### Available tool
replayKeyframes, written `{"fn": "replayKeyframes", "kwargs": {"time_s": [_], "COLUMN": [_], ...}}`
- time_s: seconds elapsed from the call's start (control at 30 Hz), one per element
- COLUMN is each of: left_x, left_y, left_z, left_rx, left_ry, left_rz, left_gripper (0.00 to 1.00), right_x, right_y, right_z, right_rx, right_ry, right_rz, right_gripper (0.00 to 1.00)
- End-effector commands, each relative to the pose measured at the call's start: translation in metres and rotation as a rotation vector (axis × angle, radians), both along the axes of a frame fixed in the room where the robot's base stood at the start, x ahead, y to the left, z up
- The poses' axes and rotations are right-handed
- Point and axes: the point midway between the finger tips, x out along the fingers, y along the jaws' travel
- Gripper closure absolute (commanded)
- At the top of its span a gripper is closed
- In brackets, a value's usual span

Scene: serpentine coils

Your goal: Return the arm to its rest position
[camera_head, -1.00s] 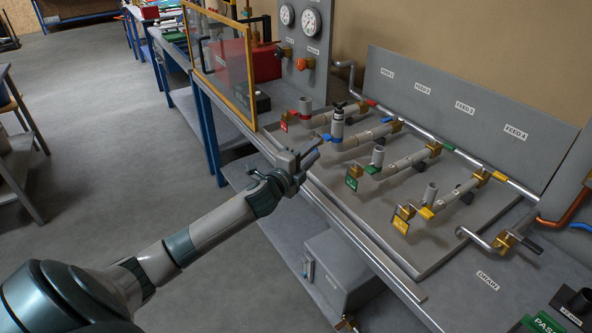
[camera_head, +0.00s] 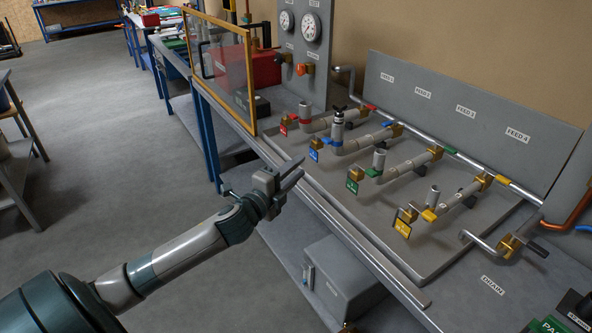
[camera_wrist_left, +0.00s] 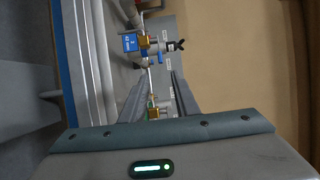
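My left arm comes in from the lower left of the head view. Its gripper (camera_head: 299,169) is over the front edge of the bench, clear of the pipes. In the left wrist view the two fingers (camera_wrist_left: 156,92) stand apart with nothing held between them. Beyond them that view shows a blue tag (camera_wrist_left: 131,42), a brass fitting and a black knob (camera_wrist_left: 177,45). My right gripper is in neither view.
Pipe branches with red, blue, green (camera_head: 352,187) and yellow (camera_head: 402,227) tags stand on a grey tray (camera_head: 420,270). A yellow-framed clear panel (camera_head: 252,85) stands at the back left. A grey box (camera_head: 343,280) sits under the bench. The floor at left is open.

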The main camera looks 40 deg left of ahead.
Motion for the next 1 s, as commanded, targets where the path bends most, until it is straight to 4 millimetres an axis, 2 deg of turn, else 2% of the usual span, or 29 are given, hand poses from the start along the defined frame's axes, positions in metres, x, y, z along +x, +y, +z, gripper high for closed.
{"fn": "replayKeyframes", "kwargs": {"time_s": [0.37,0.47,0.53,0.67,0.87,1.0], "left_x": [0.001,0.002,0.003,0.002,-0.017,-0.045], "left_y": [0.001,0.005,0.01,0.022,0.038,0.042], "left_z": [-0.005,-0.021,-0.04,-0.096,-0.213,-0.298], "left_rx": [-0.007,-0.028,-0.055,-0.13,-0.286,-0.398], "left_ry": [0.008,0.031,0.057,0.137,0.298,0.411], "left_rz": [0.003,0.014,0.027,0.067,0.156,0.225], "left_gripper": [0.72,0.72,0.72,0.72,0.72,0.72], "right_x": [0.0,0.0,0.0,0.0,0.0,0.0], "right_y": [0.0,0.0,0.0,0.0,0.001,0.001], "right_z": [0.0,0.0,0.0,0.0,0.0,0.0], "right_rx": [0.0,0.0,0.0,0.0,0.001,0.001], "right_ry": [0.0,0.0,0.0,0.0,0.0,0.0], "right_rz": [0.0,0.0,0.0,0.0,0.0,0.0], "right_gripper": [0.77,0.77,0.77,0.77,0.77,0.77]}}
